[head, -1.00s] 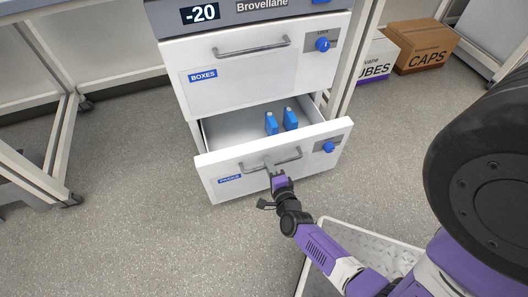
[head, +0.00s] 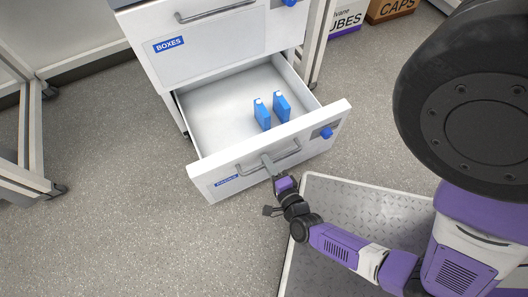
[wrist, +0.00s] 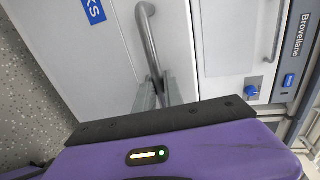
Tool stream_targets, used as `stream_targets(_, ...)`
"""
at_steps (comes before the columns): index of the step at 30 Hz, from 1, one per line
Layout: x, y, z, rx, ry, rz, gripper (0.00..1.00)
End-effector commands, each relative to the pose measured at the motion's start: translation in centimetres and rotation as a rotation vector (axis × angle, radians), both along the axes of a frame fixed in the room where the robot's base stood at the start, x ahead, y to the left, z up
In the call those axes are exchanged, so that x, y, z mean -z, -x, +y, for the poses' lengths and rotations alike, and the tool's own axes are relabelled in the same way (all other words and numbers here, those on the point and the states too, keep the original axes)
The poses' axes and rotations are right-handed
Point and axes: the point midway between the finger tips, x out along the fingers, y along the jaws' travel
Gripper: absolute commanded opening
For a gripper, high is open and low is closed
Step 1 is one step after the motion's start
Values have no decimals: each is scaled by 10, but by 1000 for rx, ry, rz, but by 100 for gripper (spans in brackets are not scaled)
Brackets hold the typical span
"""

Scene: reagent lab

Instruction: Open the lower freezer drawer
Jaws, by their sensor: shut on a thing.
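The lower freezer drawer (head: 215,178) is pulled well out of the white freezer cabinet, and its inside shows from above. Two blue packs (head: 262,114) stand upright on its floor. My gripper (head: 268,164) is shut on the grey bar handle (head: 287,156) on the drawer's front. In the wrist view the gripper's fingers (wrist: 158,92) close around the handle (wrist: 148,45) near its end. A blue knob (head: 326,133) sits on the drawer front, right of the handle.
The upper drawer (head: 220,45), labelled BOXES, is shut. Two cartons (head: 345,22) stand on the floor at the upper right. A bench frame (head: 35,130) stands at the left. The floor left of the drawer is clear.

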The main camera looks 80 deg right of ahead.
Motion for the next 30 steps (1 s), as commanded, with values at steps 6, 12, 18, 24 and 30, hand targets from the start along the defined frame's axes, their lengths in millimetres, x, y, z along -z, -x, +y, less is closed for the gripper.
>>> stream_targets(6, 1, 5, 5, 1, -1, 1, 0)
stream_targets(12, 1, 5, 5, 1, -1, 1, 0)
stream_targets(18, 1, 5, 5, 0, -2, 1, 28)
stream_targets(24, 1, 4, 4, 0, -1, 1, 34)
stream_targets(30, 0, 6, 7, 0, -1, 1, 34)
